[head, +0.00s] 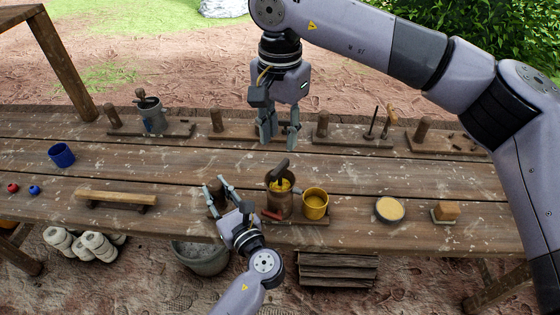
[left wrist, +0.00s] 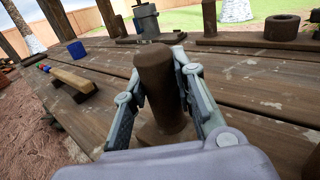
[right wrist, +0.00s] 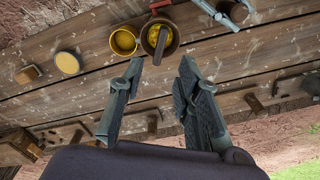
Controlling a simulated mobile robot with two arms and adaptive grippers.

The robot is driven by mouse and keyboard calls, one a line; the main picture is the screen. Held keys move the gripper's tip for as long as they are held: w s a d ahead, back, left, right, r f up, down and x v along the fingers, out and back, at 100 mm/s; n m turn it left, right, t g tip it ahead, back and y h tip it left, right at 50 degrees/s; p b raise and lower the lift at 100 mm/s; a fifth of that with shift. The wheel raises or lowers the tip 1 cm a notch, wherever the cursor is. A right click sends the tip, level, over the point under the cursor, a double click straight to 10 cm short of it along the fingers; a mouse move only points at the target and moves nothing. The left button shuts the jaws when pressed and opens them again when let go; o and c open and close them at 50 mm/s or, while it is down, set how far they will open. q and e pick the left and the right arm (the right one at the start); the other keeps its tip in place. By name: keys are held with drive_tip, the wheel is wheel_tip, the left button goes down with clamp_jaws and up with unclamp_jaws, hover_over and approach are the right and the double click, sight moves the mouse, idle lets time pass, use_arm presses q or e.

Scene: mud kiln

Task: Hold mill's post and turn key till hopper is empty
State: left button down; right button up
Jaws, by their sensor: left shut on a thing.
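The mill (head: 279,204) is a brown pot-like body on a low wooden base near the front of the table. Yellow material (head: 280,185) shows in its hopper, and the dark key (head: 279,169) rises from the top. The mill's post (left wrist: 157,85) is a thick brown upright peg. My left gripper (head: 214,183) is shut on the post, its fingers on either side. My right gripper (head: 279,138) is open and empty, pointing down behind the mill. In the right wrist view the mill (right wrist: 161,37) lies beyond its spread fingers.
A yellow cup (head: 315,205) stands right of the mill, and a red piece (head: 271,215) lies at its front. A round bowl (head: 389,210) and wooden block (head: 446,211) are further right. Boards with posts line the back.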

sight(280, 166)
wheel_tip(280, 166, down, 8)
drive_tip(key=shift+f, duration=0.25)
drive_tip(key=shift+c, duration=0.6)
clamp_jaws()
